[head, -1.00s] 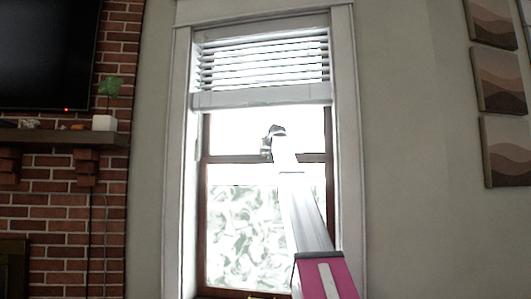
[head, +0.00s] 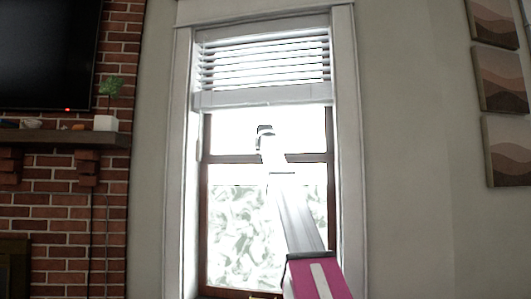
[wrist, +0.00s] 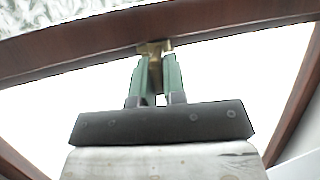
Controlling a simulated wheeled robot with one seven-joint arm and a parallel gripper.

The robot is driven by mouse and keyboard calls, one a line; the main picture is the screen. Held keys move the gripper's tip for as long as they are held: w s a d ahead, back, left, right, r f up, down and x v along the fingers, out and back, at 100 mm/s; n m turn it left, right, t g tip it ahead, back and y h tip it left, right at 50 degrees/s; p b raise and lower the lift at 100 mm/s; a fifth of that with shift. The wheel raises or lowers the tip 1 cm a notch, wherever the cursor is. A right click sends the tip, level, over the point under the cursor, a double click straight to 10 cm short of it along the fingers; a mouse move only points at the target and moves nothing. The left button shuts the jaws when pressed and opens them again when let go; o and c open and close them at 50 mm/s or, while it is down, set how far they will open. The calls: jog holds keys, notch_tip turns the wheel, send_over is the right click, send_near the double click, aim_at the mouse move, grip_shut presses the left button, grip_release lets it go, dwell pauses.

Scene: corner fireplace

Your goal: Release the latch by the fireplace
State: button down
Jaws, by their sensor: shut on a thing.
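The latch (wrist: 153,48) is a small brass-coloured piece on the brown wooden rail of the window in the wrist view. My gripper (wrist: 156,65) has its two green fingers on either side of the latch's lower part, shut on it. In the head view my gripper (head: 265,133) is at the window's middle rail, small and washed out by the bright light. The latch itself cannot be made out there.
The window (head: 205,215) has a brown sash in a white frame, with a partly raised blind (head: 262,65) above. A brick fireplace with a wooden mantel (head: 50,137) stands at the left. Pictures (head: 508,150) hang on the right wall.

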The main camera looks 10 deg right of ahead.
jog(key=shift+w+a+m+g+h, duration=0.1)
jog(key=shift+a+m+g+h, duration=0.15)
jog(key=shift+m+h, duration=0.5)
jog(key=shift+w+a+m+g+h, duration=0.15)
jog(key=shift+a+m+h, duration=0.15)
jog(key=shift+m+h, duration=0.45)
jog(key=c, duration=1.2)
grip_release()
jog(key=shift+s+h, duration=0.15)
jog(key=shift+h, duration=0.15)
jog(key=v, duration=1)
jog(key=shift+s+a+r, duration=0.2)
jog(key=shift+r, duration=0.05)
